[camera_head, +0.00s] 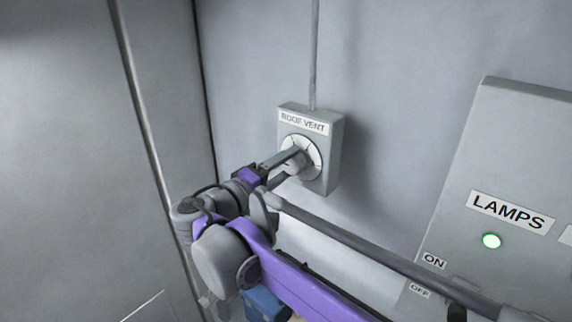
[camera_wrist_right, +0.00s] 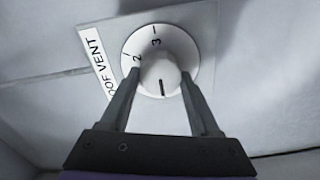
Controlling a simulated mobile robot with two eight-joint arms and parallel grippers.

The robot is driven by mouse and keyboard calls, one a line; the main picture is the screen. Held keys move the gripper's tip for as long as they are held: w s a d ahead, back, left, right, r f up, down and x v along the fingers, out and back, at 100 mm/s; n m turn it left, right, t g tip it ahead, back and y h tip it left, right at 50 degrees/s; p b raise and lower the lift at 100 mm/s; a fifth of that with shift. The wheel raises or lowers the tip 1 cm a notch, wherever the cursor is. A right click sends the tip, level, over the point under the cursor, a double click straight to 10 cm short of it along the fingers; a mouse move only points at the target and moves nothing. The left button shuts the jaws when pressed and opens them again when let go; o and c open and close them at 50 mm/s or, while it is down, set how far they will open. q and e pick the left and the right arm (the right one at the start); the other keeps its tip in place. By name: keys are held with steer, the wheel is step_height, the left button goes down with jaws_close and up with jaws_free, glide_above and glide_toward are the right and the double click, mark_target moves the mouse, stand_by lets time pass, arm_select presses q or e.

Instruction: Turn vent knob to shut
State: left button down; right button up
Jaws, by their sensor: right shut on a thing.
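The vent knob (camera_head: 295,161) is a pale round knob on a white dial on the grey box labelled "ROOF VENT" (camera_head: 303,122). My right gripper (camera_head: 289,166) reaches it from the lower left and is shut on it. In the right wrist view the knob (camera_wrist_right: 161,76) sits between the two fingertips of my right gripper (camera_wrist_right: 160,84). A dark pointer line on the knob points down in that picture, toward the gripper's palm. The dial marks "2" and "3" show above the knob; the rest of the scale is hidden. My left gripper is out of view.
A thin conduit (camera_head: 314,55) runs up the wall from the box.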

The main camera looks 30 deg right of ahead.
steer(key=o, duration=1.4)
steer(key=shift+c, duration=0.2)
steer(key=b+v, duration=0.1)
steer(key=v, duration=0.9)
steer(key=shift+s+a, duration=0.2)
steer(key=shift+a, duration=0.15)
